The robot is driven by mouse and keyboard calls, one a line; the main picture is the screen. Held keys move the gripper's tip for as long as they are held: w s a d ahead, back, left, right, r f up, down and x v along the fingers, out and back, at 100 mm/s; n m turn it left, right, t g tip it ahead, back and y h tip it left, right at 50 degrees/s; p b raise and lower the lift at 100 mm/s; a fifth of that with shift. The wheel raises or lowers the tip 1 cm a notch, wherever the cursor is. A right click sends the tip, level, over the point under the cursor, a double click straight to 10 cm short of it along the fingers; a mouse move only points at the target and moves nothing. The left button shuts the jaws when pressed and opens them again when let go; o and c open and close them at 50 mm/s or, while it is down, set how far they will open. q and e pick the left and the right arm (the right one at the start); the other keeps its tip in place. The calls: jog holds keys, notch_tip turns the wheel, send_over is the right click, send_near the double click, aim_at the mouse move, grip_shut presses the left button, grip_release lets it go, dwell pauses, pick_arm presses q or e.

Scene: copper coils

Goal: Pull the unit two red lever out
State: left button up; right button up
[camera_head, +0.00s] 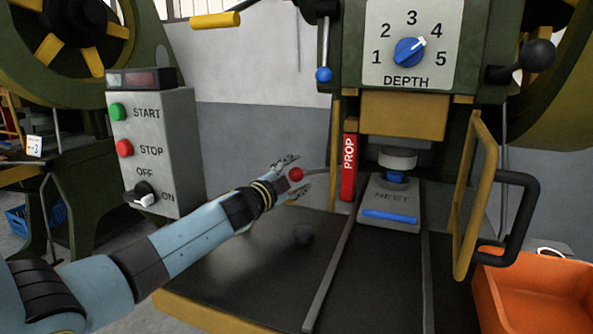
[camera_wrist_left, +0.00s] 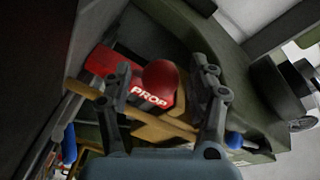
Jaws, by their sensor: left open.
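The red ball knob (camera_head: 296,174) of the lever sits on a thin metal rod that runs right toward the red PROP bar (camera_head: 348,167). My left gripper (camera_head: 299,178) is open, with one finger above the knob and one below it in the head view. In the left wrist view, the knob (camera_wrist_left: 161,80) shows between the two spread fingers of the gripper (camera_wrist_left: 163,88), with a gap on each side. The knob hides part of the PROP bar (camera_wrist_left: 130,85) there. My right gripper is not in view.
The press stands at the right, with a NEST block (camera_head: 390,198), an open yellow guard frame (camera_head: 475,195) and a DEPTH dial (camera_head: 410,52). A START/STOP control box (camera_head: 155,150) stands left. An orange bin (camera_head: 535,295) is at lower right. The dark press table (camera_head: 270,265) is mostly clear.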

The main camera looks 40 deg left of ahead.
pick_arm(q)
jog(key=shift+w, duration=0.3)
grip_shut()
dwell(0.3)
